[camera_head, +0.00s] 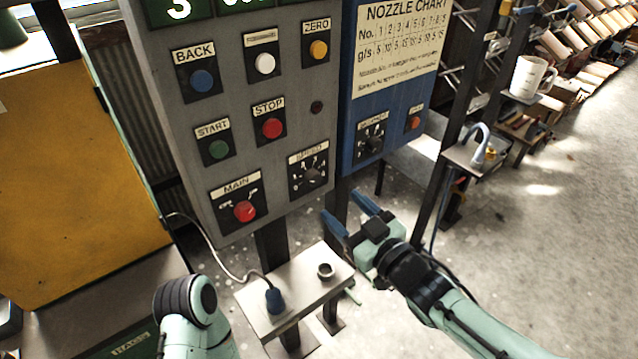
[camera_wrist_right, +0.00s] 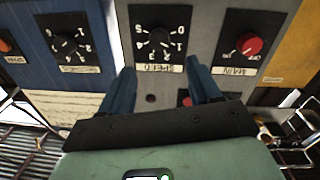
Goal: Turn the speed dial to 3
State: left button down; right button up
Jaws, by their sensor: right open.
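The speed dial (camera_head: 310,175) is a black knob on a black numbered plate, low on the right side of the grey control panel (camera_head: 226,130). In the right wrist view the dial (camera_wrist_right: 158,40) appears upside down, with its SPEED label below it. I cannot tell for certain which number its pointer marks. My right gripper (camera_head: 347,211) is open and empty, below and to the right of the dial. In the right wrist view its two blue fingers (camera_wrist_right: 162,80) stand apart, pointing toward the panel on either side of the dial, not touching it. My left gripper is out of view.
A red MAIN switch (camera_head: 245,211) is left of the dial, with START (camera_head: 218,149) and STOP (camera_head: 272,128) buttons above. A blue panel (camera_head: 392,110) with another dial (camera_head: 371,137) stands to the right. A small metal shelf (camera_head: 300,290) juts out below.

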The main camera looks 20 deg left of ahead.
aim_at(315, 180)
jog(key=x, duration=0.9)
jog(key=shift+w+p, duration=0.1)
jog(key=shift+p, duration=0.25)
jog(key=c, duration=1.1)
